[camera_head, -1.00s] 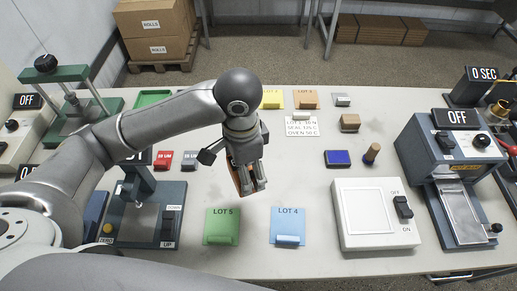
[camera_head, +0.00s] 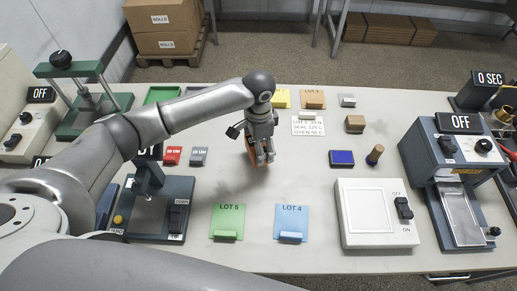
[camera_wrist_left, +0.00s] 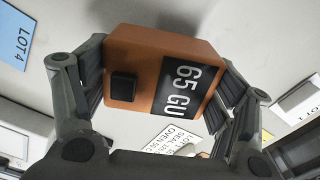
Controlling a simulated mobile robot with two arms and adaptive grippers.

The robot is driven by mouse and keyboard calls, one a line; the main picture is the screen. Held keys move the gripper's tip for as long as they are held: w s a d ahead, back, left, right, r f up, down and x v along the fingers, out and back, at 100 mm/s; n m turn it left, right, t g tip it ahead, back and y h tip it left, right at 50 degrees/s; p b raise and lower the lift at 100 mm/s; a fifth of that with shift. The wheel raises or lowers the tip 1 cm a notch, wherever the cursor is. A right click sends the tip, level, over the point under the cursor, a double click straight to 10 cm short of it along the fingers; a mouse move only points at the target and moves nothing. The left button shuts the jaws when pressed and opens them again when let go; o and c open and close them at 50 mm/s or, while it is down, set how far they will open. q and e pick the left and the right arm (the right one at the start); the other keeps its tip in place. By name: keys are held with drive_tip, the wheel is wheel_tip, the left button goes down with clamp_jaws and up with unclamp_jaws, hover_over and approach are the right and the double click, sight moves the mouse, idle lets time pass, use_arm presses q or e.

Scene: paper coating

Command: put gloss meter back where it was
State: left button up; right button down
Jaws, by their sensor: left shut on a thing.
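The gloss meter (camera_wrist_left: 145,70) is an orange-brown box with a black button and a black display reading "65 GU". My left gripper (camera_wrist_left: 165,85) is shut on it, one finger on each side, in the left wrist view. In the head view the gloss meter (camera_head: 251,150) is partly hidden behind my left gripper (camera_head: 264,158), over the middle of the white table. It looks tilted there, and I cannot tell whether it touches the table. My right gripper is not in view.
The green LOT 5 card (camera_head: 228,220) and blue LOT 4 card (camera_head: 291,221) lie in front. A white lot note (camera_head: 308,126), a blue pad (camera_head: 342,158) and a wooden-handled stamp (camera_head: 375,155) are to the right. Red (camera_head: 172,155) and grey (camera_head: 198,156) blocks sit to the left.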

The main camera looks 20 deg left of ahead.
use_arm(q)
wheel_tip(320, 180, down, 2)
drive_tip(key=shift+f, duration=0.5)
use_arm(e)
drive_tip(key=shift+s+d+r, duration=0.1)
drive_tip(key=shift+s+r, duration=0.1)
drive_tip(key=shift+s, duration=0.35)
use_arm(q)
drive_tip(key=shift+f, duration=0.15)
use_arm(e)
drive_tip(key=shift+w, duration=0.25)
use_arm(q)
drive_tip(key=o, duration=1.1)
drive_tip(key=shift+o, duration=0.4)
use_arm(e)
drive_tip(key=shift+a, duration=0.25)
